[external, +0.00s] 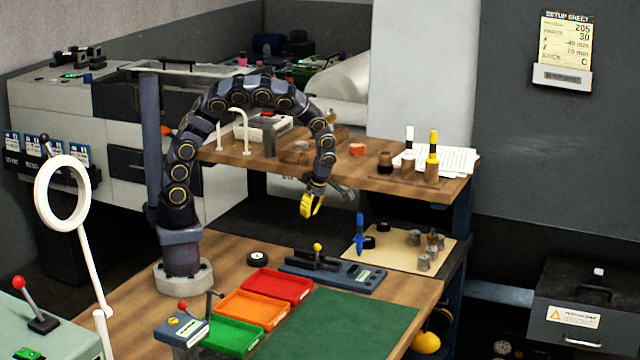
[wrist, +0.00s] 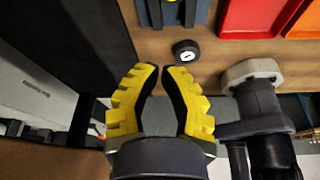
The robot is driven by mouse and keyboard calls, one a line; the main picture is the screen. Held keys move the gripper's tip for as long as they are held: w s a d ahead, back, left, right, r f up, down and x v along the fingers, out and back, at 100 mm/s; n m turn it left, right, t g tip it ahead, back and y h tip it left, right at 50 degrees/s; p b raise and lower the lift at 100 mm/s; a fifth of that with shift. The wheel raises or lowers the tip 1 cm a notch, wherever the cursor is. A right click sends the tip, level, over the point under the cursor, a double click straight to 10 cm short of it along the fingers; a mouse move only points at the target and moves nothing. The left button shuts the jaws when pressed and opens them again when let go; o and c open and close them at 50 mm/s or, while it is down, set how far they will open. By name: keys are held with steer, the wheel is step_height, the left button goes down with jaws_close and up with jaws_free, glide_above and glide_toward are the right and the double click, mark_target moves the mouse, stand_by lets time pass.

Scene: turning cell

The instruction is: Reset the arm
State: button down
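My gripper (external: 309,214) has yellow, ridged fingers. In the external view it hangs at the end of my arched arm, pointing down over the bench, near the front edge of the raised wooden shelf and clear of the surfaces below. In the wrist view the two fingertips (wrist: 162,68) lean in towards each other with a narrow dark gap between them. Nothing is held between them. Whether they are fully shut is unclear.
Red (external: 276,284), orange (external: 252,308) and green (external: 232,337) trays sit on the bench beside a green mat (external: 350,325). A blue-grey fixture (external: 335,277) stands below my gripper. A round dark part (external: 257,258) lies near my base. The raised shelf (external: 340,168) carries several items.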

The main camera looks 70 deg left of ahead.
steer(key=s+a+r+m, duration=0.3)
steer(key=s+r+m, duration=0.15)
steer(key=r, duration=0.25)
steer(key=s+r+m+h, duration=0.1)
steer(key=s+r+m, duration=0.1)
steer(key=s+m, duration=0.4)
steer(key=s+d+r+m+h, duration=0.1)
steer(key=s+r+m, duration=0.2)
steer(key=s+m, duration=0.4)
steer(key=s+r+m+h, duration=0.1)
steer(key=s+r+m, duration=0.2)
steer(key=s+m, duration=0.3)
steer(key=shift+s+d+m, duration=0.15)
steer(key=shift+s+m, duration=0.05)
steer(key=shift+m, duration=0.35)
